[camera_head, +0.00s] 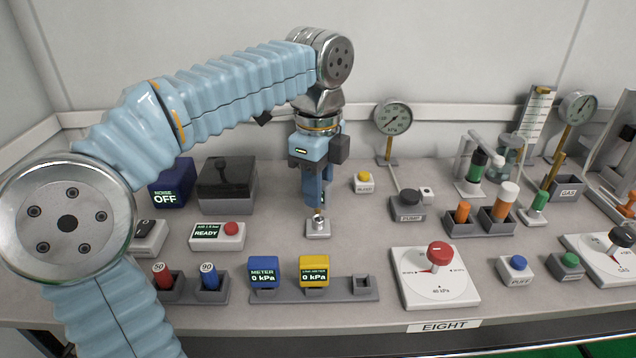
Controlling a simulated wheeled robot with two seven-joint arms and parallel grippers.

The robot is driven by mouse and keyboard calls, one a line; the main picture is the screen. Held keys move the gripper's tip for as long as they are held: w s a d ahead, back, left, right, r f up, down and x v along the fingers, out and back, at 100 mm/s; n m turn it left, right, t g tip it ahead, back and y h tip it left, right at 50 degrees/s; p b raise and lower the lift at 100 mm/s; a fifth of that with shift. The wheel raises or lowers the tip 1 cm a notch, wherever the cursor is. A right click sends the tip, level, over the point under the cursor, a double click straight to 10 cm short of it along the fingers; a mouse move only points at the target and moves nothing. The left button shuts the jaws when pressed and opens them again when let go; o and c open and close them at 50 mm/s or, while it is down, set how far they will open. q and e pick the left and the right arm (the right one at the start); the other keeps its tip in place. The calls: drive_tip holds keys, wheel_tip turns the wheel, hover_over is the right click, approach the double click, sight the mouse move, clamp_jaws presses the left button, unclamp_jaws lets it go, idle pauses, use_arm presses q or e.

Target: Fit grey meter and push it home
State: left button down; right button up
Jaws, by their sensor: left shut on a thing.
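My left gripper (318,203) points straight down over a small pale base with a silver fitting (318,224). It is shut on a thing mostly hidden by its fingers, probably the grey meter. The fingertips are at or just above the top of the fitting; I cannot tell whether they touch. No grey meter shows elsewhere. A blue meter (264,270) and a yellow line meter (314,270), both reading 0 kPa, stand in the front rack (340,296). The rack's right socket (362,285) is empty. My right gripper is not in view.
A white dial plate with a red knob (438,256) lies right of the rack. A READY box (217,236) and a dark-lidded box (227,183) stand left. A round gauge (393,117), a pump button (409,203) and a yellow-button box (363,182) are behind and right.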

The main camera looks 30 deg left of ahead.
use_arm(q)
drive_tip(key=shift+f+b, duration=0.95)
drive_tip(key=shift+f, duration=0.6)
drive_tip(key=c, duration=0.8)
unclamp_jaws()
drive_tip(key=shift+r, duration=0.1)
wheel_tip(320, 180, up, 14)
drive_tip(key=p, duration=0.3)
drive_tip(key=shift+p, duration=0.4)
